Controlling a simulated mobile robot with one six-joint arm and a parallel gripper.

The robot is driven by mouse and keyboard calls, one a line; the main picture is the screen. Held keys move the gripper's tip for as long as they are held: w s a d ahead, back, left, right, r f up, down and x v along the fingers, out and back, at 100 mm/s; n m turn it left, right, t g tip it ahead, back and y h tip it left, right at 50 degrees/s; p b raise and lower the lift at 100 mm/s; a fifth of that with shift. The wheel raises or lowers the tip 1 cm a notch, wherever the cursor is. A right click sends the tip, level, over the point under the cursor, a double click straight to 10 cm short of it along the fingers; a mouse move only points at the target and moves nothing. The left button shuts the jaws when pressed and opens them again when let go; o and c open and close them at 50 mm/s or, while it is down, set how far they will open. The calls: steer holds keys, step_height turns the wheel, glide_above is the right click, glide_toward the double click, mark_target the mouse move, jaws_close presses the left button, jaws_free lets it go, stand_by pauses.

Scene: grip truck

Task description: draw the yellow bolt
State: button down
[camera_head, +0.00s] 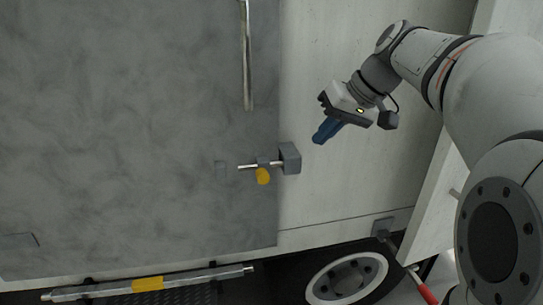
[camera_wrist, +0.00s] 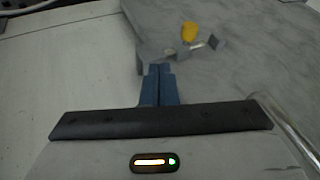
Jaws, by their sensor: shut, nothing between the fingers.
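The bolt is a thin metal rod with a yellow knob (camera_head: 263,176) hanging below it, low near the right edge of the grey door panel (camera_head: 150,120). The rod's right end meets a grey block (camera_head: 290,158) on the pale truck wall. My gripper (camera_head: 318,139) has blue fingers and is up and to the right of the block, apart from it. In the wrist view, the yellow knob (camera_wrist: 189,32) shows beyond the fingertips (camera_wrist: 160,68), up and to the right. The fingers are shut together and hold nothing. The block is partly hidden behind the fingertips there.
A vertical metal bar (camera_head: 247,60) stands on the door above the bolt. Below are a wheel (camera_head: 347,279), a long rail with a yellow band (camera_head: 148,284) and a red-ended handle (camera_head: 424,291). The wall around my gripper looks clear.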

mark_target(296, 162)
steer(key=shift+w+r, duration=0.1)
steer(key=shift+r, duration=0.05)
steer(key=x, duration=1)
steer(key=shift+a+p, duration=0.2)
steer(key=shift+p, duration=0.2)
steer(key=a, duration=0.3)
steer(key=shift+s+a+f+p, duration=0.1)
steer(key=shift+s+f+p, duration=0.2)
steer(key=shift+p, duration=0.1)
steer(key=shift+a+f, duration=0.1)
steer(key=shift+a, duration=0.1)
